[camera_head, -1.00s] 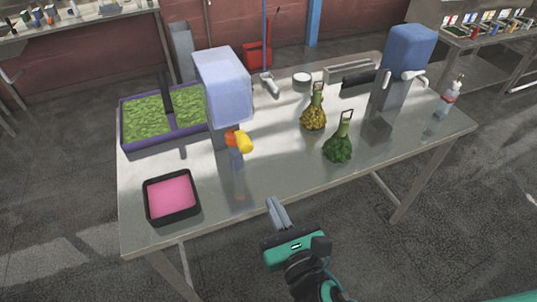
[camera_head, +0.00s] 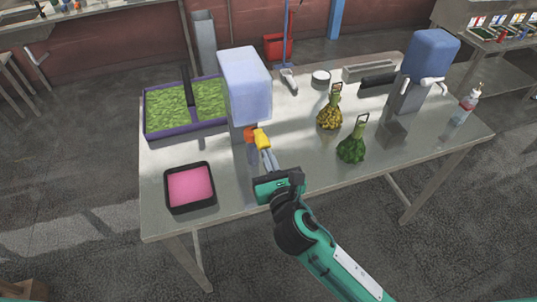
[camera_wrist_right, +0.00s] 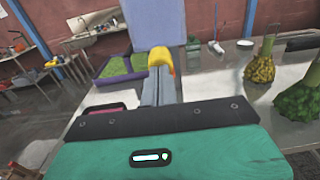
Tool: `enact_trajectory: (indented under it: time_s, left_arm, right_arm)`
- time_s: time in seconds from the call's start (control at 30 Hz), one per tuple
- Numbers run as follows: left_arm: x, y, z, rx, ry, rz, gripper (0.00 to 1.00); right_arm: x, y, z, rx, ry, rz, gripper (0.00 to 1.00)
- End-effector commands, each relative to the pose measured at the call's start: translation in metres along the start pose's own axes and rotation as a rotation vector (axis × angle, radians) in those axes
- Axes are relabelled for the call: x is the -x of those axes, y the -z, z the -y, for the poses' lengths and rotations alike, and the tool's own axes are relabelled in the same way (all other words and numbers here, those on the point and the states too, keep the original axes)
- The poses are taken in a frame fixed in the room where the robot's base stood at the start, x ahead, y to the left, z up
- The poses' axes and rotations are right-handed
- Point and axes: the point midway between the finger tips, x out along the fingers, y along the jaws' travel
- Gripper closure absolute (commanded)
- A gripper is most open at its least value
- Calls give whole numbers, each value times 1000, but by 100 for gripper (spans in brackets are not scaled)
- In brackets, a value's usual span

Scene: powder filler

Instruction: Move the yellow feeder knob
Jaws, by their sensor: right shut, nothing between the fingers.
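The feeder (camera_head: 245,85) is a pale blue-white box on a grey stand on the metal table. Its yellow knob (camera_head: 262,138) sticks out from an orange collar (camera_head: 250,133) low on the front. My right gripper (camera_head: 267,157) is shut and empty, its grey fingertips right at the near end of the knob. In the right wrist view the knob (camera_wrist_right: 160,56) shows just beyond the fingertips (camera_wrist_right: 158,78); I cannot tell whether they touch. A black tray with pink contents (camera_head: 168,204) sits left of the gripper. My left gripper is not in view.
A purple planter (camera_head: 150,136) of green material stands behind left. A yellow-brown bundle (camera_head: 330,118) and a green bundle (camera_head: 352,150) stand to the right, before a blue-topped dispenser (camera_head: 430,55) and a bottle (camera_head: 466,108).

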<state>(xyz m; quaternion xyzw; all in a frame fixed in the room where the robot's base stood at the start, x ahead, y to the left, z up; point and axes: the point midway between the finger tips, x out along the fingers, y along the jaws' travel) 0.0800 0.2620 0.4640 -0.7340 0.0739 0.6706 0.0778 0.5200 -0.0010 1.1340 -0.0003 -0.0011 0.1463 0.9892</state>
Motion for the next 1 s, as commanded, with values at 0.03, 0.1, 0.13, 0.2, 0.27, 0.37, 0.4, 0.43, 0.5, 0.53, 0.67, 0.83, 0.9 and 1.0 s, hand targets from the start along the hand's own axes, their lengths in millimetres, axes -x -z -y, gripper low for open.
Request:
enact_trajectory:
  time_s: [0.03,0.1,0.13,0.2,0.27,0.37,0.4,0.43,0.5,0.53,0.67,0.83,0.9,1.0]
  left_arm:
    - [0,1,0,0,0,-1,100]
    - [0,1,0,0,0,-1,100]
    - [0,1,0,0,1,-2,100]
    - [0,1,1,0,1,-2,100]
    - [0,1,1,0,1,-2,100]
    - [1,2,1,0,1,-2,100]
    - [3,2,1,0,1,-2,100]
    - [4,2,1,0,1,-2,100]
    - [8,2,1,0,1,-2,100]
    - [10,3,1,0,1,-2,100]
    - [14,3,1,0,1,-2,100]
    - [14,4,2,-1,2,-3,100]
    - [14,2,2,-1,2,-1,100]
    - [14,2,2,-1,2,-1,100]
  right_arm:
    - [-1,0,0,0,0,0,100]
    - [-2,0,0,0,0,0,100]
    - [-2,0,0,0,0,0,100]
    - [-1,0,0,0,0,0,100]
    - [-1,0,0,0,0,0,100]
    - [-3,0,0,0,0,0,100]
    - [-6,-1,0,1,0,1,100]
    - [-10,-2,0,1,0,1,100]
    - [-20,-3,-1,1,-1,2,100]
    - [-24,-3,-1,1,-1,2,100]
    - [-40,-2,-1,0,-1,2,100]
    - [-45,-1,-1,0,0,2,100]
    - [-45,-1,0,-1,1,3,100]
    - [-45,-2,0,-1,1,4,100]
